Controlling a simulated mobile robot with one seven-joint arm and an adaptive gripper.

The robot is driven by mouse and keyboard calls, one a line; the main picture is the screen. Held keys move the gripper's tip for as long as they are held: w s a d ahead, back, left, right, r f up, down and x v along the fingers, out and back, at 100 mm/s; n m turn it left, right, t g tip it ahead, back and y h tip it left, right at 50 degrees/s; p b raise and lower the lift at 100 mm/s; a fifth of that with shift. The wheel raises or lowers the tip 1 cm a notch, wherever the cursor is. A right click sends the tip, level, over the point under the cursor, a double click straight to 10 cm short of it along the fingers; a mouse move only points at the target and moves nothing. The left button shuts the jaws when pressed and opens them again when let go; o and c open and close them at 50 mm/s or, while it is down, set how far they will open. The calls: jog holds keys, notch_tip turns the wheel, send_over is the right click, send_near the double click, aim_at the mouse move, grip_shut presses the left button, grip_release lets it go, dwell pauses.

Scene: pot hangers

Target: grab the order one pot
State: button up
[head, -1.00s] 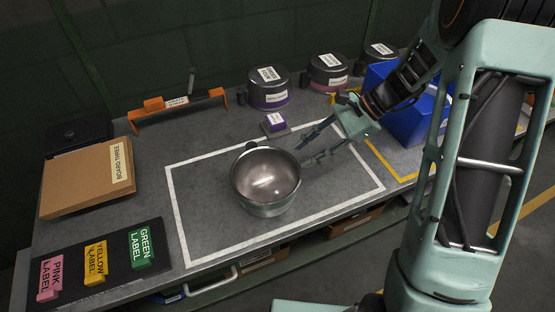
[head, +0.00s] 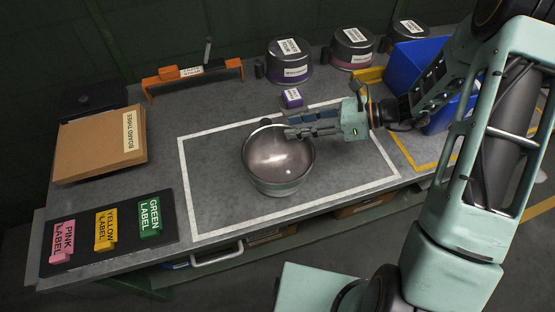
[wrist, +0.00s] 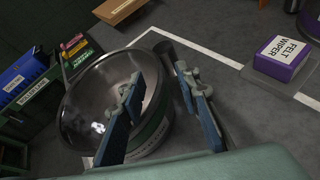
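A steel pot (head: 278,165), open side up, stands inside the white-outlined area of the bench. My gripper (head: 290,126) is over the pot's back right rim. Its two blue-padded fingers are apart in the wrist view (wrist: 160,78), one over the pot's rim and one outside. Whether they touch is unclear. Three lidded pots stand at the back: one with a purple band (head: 289,62), one pink-banded (head: 351,49), one at right (head: 408,34). I cannot read their labels surely.
A purple felt wiper box (head: 291,97) sits behind the pot; it also shows in the wrist view (wrist: 282,58).

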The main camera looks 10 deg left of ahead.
aim_at(284, 127)
jog(key=shift+x, duration=2)
jog(key=shift+s, duration=0.15)
grip_shut()
jog(key=shift+r, duration=0.1)
